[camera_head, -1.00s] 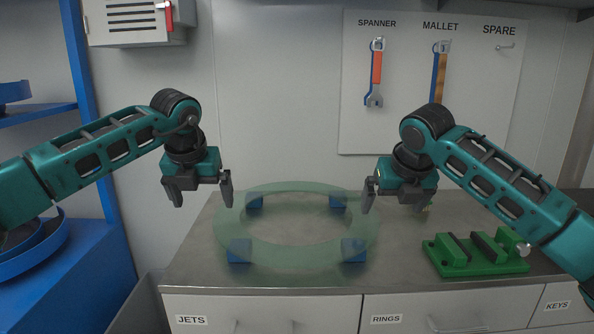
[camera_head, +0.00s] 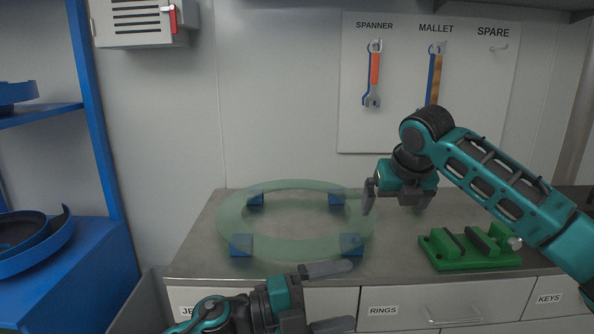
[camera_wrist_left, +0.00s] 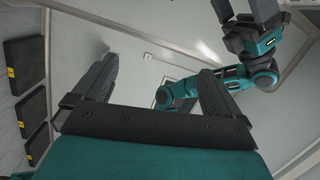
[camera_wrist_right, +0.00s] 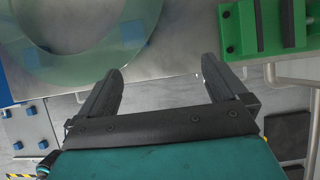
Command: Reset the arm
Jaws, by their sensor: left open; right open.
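My left gripper (camera_head: 328,298) is low in front of the bench, before the drawers, with its fingers pointing right in the head view. It is open and empty, and its spread fingers show in the left wrist view (camera_wrist_left: 150,90). My right gripper (camera_head: 396,200) hangs above the bench with its fingers down, between the ring and the green fixture. It is open and empty, also in the right wrist view (camera_wrist_right: 160,85). My right arm (camera_wrist_left: 235,80) shows in the left wrist view.
A translucent green ring (camera_head: 228,224) rests on blue blocks on the metal bench (camera_head: 398,262). A green fixture (camera_head: 462,260) stands at the right. A spanner (camera_head: 373,75) and a mallet (camera_head: 434,78) hang on the wall board. Blue shelving (camera_head: 85,262) stands at the left.

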